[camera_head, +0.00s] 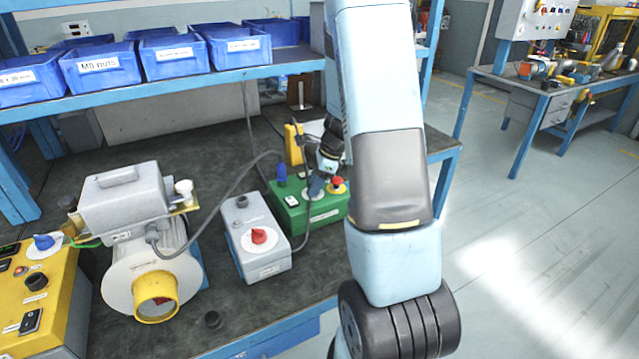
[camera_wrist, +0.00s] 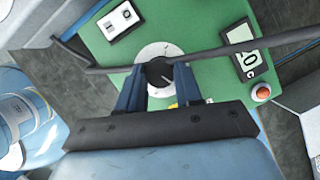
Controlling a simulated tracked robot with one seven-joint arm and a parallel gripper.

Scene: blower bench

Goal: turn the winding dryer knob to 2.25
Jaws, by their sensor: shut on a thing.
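A green control box (camera_head: 312,215) stands on the bench; its label is too small to read. In the wrist view its green top (camera_wrist: 210,30) carries a round white dial (camera_wrist: 152,52) with a black knob (camera_wrist: 158,72) at the centre. My gripper (camera_wrist: 157,84) is shut on this knob, one finger on each side. In the head view my gripper (camera_head: 317,184) reaches down onto the box and mostly hides the knob. A small display (camera_wrist: 249,60) on the box shows tilted digits, which I cannot read surely.
A grey box with a red knob (camera_head: 259,236) stands left of the green box. A blower (camera_head: 150,270) and a yellow box with a blue knob (camera_head: 44,242) are further left. Dark cables (camera_wrist: 235,50) cross the green top near my fingers. Blue bins (camera_head: 175,55) line the shelf above.

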